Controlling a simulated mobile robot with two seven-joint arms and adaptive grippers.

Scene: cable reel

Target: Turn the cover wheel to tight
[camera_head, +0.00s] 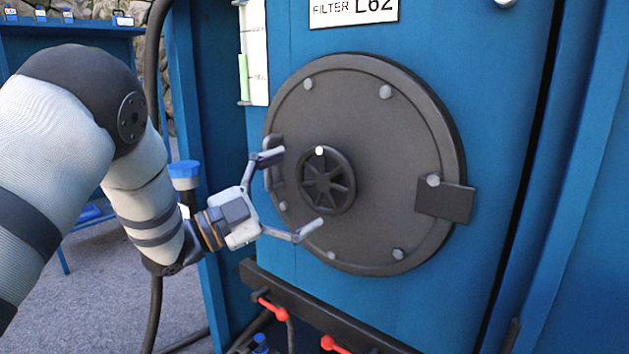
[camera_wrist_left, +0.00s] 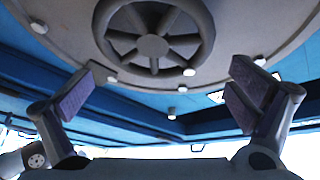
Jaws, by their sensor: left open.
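The cover wheel (camera_head: 328,181) is a small dark spoked handwheel on the large round dark grey cover (camera_head: 390,215). A white dot marks the top of its rim in the head view. My left gripper (camera_head: 290,193) is open and empty, just left of the wheel in the head view, its fingers spread above and below wheel height. In the left wrist view the wheel (camera_wrist_left: 152,35) shows at the top, beyond the open fingers (camera_wrist_left: 165,92) and apart from them. No tight marking is legible. My right gripper is not in view.
The cover sits on a blue cabinet (camera_head: 495,60) labelled FILTER L62. It has a side handle (camera_head: 273,163), a dark latch block (camera_head: 457,203) and several round bolts. Below are a dark rail (camera_head: 330,312) and red valve levers (camera_head: 272,310).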

